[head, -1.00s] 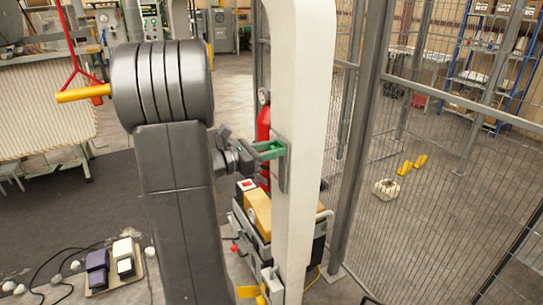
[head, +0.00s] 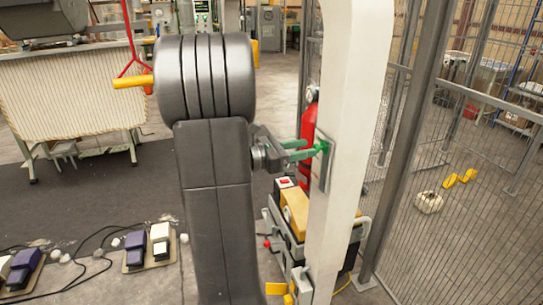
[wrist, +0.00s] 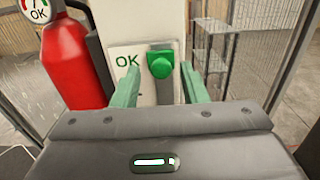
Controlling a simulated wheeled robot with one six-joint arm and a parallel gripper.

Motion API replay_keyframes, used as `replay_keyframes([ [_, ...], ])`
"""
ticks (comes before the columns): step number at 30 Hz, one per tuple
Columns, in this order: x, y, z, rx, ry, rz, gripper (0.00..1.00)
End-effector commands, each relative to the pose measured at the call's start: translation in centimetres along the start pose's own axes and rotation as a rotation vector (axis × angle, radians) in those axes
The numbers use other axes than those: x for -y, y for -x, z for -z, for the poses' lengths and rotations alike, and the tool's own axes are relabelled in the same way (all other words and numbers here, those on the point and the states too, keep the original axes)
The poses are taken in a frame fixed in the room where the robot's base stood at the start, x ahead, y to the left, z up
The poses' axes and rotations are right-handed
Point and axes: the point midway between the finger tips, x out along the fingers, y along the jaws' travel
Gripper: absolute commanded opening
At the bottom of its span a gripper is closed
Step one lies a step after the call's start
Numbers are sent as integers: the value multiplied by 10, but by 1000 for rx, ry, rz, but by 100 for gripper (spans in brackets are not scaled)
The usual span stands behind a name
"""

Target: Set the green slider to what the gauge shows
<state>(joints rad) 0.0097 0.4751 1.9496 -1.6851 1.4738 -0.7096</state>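The green slider knob (wrist: 161,65) sits on a vertical grey track on a white post, near the top of what shows of the track. An "OK" label (wrist: 127,61) is just left of the knob, at about its height. My gripper (wrist: 160,70) is open, one green finger on either side of the knob with visible gaps. In the head view my gripper (head: 308,149) is at the panel on the post. The gauge (wrist: 35,8) on the red extinguisher is cut off at the top; its face reads "OK", but I cannot read the needle surely.
The red extinguisher (wrist: 73,65) stands close left of the post (head: 345,120). Wire fencing (head: 425,160) is to the right. A cart with a yellow box (head: 295,208) stands below my gripper. Pedals (head: 148,245) and cables lie on the floor at left.

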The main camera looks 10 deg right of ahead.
Motion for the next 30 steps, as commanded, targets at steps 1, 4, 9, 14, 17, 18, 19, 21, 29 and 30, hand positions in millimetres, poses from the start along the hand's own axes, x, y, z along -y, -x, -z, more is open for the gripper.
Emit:
replay_keyframes([
  [1, -1, 10, 2, 0, -1, -5, 40],
  [4, -1, 27, 1, 1, -1, -5, 40],
  [9, -1, 56, 1, 1, -1, -5, 40],
  [14, 0, 78, 1, 1, -1, -3, 40],
  [17, 0, 87, 0, 1, -1, -2, 40],
  [18, 0, 90, 0, 1, -1, -1, 40],
  [19, 0, 91, 0, 1, -1, 0, 40],
  [21, 0, 94, 0, 1, 0, 0, 40],
  [29, 0, 96, -1, 1, 0, 1, 40],
  [30, 0, 96, -1, 1, 0, 1, 40],
])
